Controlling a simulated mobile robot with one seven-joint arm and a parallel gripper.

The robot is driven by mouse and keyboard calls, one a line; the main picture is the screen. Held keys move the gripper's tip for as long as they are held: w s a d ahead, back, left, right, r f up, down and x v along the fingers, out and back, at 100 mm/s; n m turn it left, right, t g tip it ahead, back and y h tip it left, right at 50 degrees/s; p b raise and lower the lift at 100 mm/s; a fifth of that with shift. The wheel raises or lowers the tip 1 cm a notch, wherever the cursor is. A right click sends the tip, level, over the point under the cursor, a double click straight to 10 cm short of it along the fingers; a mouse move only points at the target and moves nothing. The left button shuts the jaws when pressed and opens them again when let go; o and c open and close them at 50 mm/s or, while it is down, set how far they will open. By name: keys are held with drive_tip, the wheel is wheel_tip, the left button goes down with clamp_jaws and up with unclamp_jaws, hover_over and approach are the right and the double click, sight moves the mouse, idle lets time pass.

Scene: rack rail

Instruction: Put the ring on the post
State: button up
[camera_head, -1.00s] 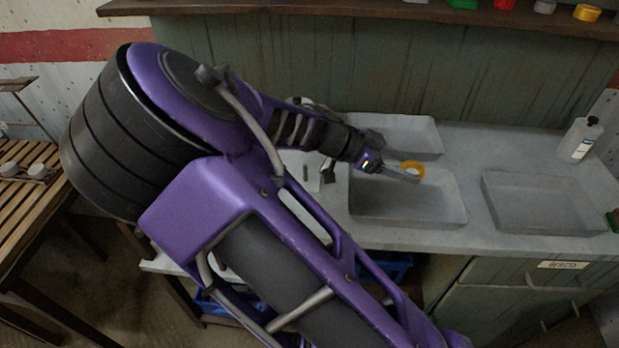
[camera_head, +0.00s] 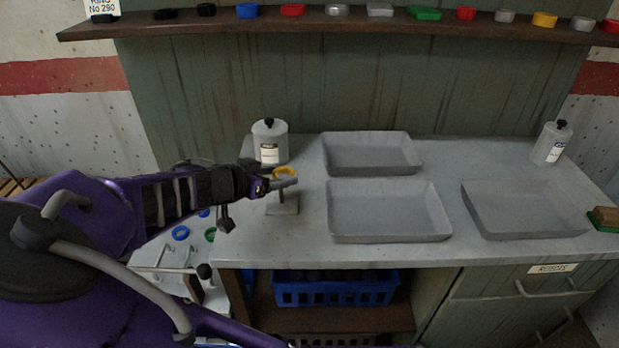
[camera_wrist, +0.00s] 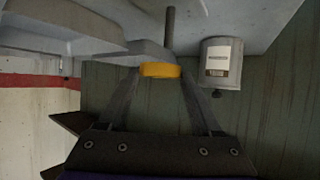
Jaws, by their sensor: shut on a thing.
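My gripper (camera_head: 284,182) is shut on the yellow ring (camera_head: 285,171), holding it above the left part of the counter. In the wrist view, which is upside down, the ring (camera_wrist: 160,71) sits between the two fingertips. The grey post (camera_head: 282,195) rises from a square base on the counter, just below the ring in the head view. The dark post (camera_wrist: 170,27) also shows in the wrist view, close behind the ring. The fingers partly cover the post's top, and I cannot tell whether the ring is around it.
A white canister (camera_head: 269,143) stands close behind the post. Grey trays (camera_head: 388,238) lie to the right, and a white bottle (camera_head: 553,143) stands at the far right. Blue (camera_head: 181,232) and green rings lie lower left. A blue crate (camera_head: 338,292) sits under the counter.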

sight(280, 198)
drive_tip(key=shift+a+f, duration=0.15)
drive_tip(key=shift+a, duration=0.3)
drive_tip(key=shift+f+b, duration=1.65)
drive_tip(key=shift+f, duration=1.15)
drive_tip(key=shift+b, duration=0.3)
drive_tip(key=shift+f, duration=0.6)
drive_tip(key=o, duration=1.1)
drive_tip(key=shift+c, duration=0.2)
drive_tip(key=shift+s+r, duration=0.1)
drive_tip(key=shift+s, duration=0.05)
drive_tip(key=shift+p+v, duration=2.5)
drive_tip(key=shift+v, duration=2.9)
